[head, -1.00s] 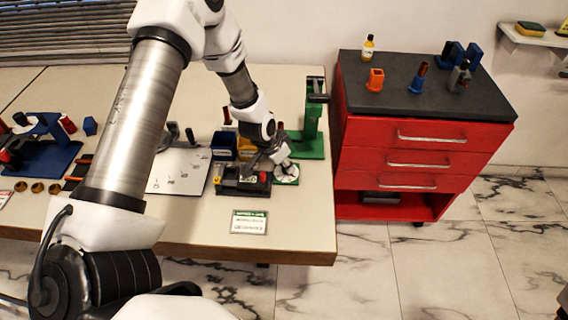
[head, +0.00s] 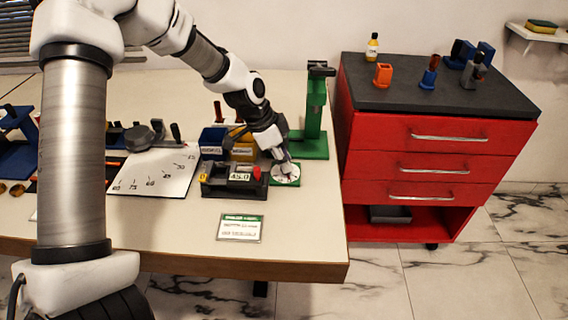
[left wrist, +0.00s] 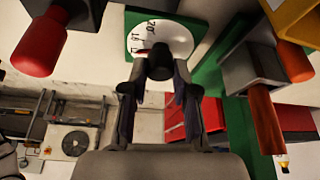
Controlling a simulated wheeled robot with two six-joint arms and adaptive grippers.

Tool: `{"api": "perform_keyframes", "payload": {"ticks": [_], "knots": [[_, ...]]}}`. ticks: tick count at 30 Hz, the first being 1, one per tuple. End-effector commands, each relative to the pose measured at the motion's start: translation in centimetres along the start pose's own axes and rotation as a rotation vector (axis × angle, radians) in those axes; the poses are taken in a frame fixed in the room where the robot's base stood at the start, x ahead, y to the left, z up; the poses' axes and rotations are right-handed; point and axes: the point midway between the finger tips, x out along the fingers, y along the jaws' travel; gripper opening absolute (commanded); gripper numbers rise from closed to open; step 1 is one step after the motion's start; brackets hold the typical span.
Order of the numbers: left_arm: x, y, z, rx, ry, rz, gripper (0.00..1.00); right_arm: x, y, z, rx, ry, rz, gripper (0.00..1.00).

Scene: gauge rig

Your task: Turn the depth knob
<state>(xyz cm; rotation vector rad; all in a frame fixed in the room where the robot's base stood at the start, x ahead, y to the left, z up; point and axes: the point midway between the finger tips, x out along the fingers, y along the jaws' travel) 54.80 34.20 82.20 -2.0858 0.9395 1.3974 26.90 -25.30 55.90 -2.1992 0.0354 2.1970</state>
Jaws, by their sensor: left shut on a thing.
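The depth knob (left wrist: 160,62) is a dark knob at the middle of a round white dial (left wrist: 172,38) with black marks on a green plate. In the head view the dial (head: 289,176) lies at the right front of the bench, and its knob is mostly hidden by my gripper. My left gripper (head: 283,166) reaches down onto it from the upper left. In the left wrist view my gripper (left wrist: 159,85) has its two fingers on either side of the knob, shut on it.
A dark gauge unit (head: 237,185) with a red knob and a "45.0" display sits left of the dial. A green stand (head: 316,120) rises behind. Blue (head: 213,140) and yellow bins stand close by. A label card (head: 240,227) lies in front; a red cabinet (head: 425,150) stands right.

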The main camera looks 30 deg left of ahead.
Motion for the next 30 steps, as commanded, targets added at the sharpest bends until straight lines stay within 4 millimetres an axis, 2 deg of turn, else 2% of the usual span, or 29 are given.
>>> {"api": "perform_keyframes", "payload": {"ticks": [8,21,22,23,24,30], "knots": [[0.11,0.02,0.05,0.072,0.001,0.032,0.00,0.46,0.00,0.04,0.000,-0.001,0.000,0.40],[0.06,0.01,0.02,0.081,0.002,0.035,0.00,0.46,0.01,0.04,0.000,-0.001,0.000,0.40],[0.06,0.01,0.02,0.081,0.002,0.035,0.39,0.46,0.01,0.05,0.000,-0.001,0.000,0.40],[0.06,0.01,0.02,0.081,0.002,0.035,0.49,0.46,0.01,0.04,0.000,-0.001,0.000,0.40],[0.05,0.00,0.01,0.081,0.002,0.035,0.53,0.46,0.01,0.04,0.000,-0.001,0.000,0.40],[0.03,-0.03,-0.01,0.081,0.002,0.034,0.53,0.45,0.01,0.05,0.000,-0.001,0.000,0.40]]}}
